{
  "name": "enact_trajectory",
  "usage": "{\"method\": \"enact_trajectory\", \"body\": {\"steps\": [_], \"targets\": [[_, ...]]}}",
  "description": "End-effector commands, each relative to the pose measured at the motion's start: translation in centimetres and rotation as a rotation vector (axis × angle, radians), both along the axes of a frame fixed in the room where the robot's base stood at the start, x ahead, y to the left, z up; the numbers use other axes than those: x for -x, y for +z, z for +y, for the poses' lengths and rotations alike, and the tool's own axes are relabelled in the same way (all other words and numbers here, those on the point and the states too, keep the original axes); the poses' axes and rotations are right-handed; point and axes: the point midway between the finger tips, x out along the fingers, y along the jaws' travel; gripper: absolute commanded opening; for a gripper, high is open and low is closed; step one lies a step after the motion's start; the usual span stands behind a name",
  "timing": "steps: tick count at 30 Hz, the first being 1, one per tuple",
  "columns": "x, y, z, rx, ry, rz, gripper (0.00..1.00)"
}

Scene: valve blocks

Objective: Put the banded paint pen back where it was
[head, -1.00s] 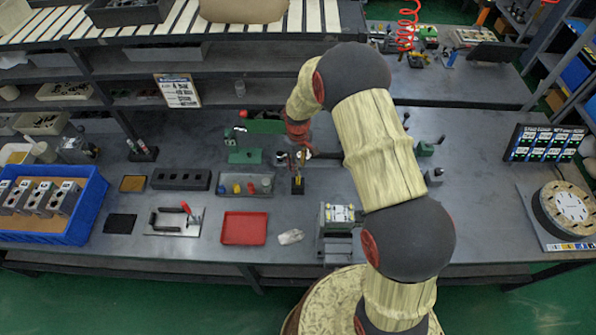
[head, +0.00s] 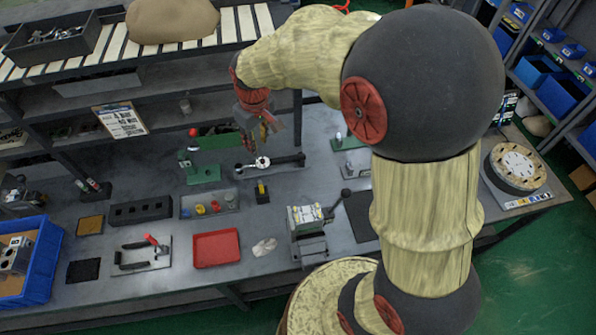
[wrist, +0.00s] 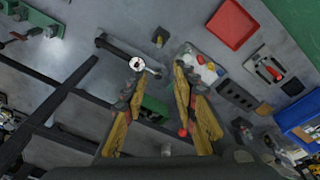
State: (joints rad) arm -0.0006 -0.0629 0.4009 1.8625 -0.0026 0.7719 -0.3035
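My gripper (head: 262,128) is raised above the back of the bench. In the wrist view my gripper (wrist: 160,72) has its two yellow-and-dark fingers spread, with nothing between them. A small dark pen stand (head: 94,191) is at the left of the bench, well away from my gripper. Slim pens (head: 92,184) with red and pale parts stand in it. They are too small for me to tell whether one is the banded paint pen. A small black block with a yellow top (head: 262,191) stands on the bench below my gripper.
A wrench-like tool with a round white face (head: 262,163) lies below my gripper. Nearby are a green fixture (head: 203,174), a grey tray of coloured pieces (head: 223,204), a red tray (head: 216,249) and a black holed block (head: 141,211). A blue bin (head: 45,265) is at left.

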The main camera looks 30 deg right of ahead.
Motion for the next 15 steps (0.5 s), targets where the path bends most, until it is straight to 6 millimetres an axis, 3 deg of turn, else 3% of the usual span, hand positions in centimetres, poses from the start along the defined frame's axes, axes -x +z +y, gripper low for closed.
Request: {"method": "enact_trajectory", "body": {"steps": [1, 6, 15], "targets": [[1.2, 2.0, 0.0, -0.003, -0.016, -0.026, 0.28], [5.6, 6.9, 0.0, -0.017, -0.076, -0.09, 0.28], [14.4, 12.5, 0.0, -0.052, -0.181, -0.206, 0.28]]}}
